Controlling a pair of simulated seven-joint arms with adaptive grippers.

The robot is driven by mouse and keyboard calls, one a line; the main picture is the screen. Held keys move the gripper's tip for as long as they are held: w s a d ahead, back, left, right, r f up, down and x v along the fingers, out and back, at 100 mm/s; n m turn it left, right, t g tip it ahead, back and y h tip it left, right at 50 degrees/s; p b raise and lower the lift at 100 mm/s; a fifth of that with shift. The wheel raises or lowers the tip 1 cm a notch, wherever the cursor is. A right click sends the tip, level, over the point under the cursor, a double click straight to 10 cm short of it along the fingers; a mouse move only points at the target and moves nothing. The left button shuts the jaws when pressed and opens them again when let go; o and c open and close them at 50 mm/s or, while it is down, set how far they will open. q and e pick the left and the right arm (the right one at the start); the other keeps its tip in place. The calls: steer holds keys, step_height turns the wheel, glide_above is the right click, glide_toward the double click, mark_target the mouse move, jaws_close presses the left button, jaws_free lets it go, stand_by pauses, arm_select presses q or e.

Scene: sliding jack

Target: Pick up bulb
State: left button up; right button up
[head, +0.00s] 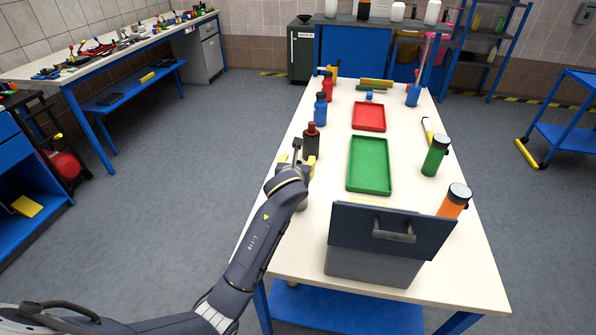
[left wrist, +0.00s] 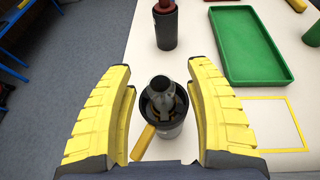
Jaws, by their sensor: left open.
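My left gripper (head: 298,161) is over the left edge of the white table, its yellow fingers apart. In the left wrist view the open fingers (left wrist: 163,72) stand either side of a grey, round-topped piece (left wrist: 160,86) set in a dark-rimmed grey cup (left wrist: 170,130). This piece may be the bulb; I cannot tell for sure. The fingers look apart from it. A yellow bar (left wrist: 143,143) sticks out at the cup's lower left. A dark bottle with a red cap (head: 312,141) stands just beyond the gripper. My right gripper is not in view.
A green tray (head: 370,165) and a red tray (head: 369,117) lie along the table's middle. A grey box with a dark lid (head: 375,266) stands at the near end. Green (head: 434,157) and orange (head: 453,203) bottles stand at right.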

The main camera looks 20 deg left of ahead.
arm_select(q)
steer(key=shift+c, duration=0.2)
steer(key=c, duration=1)
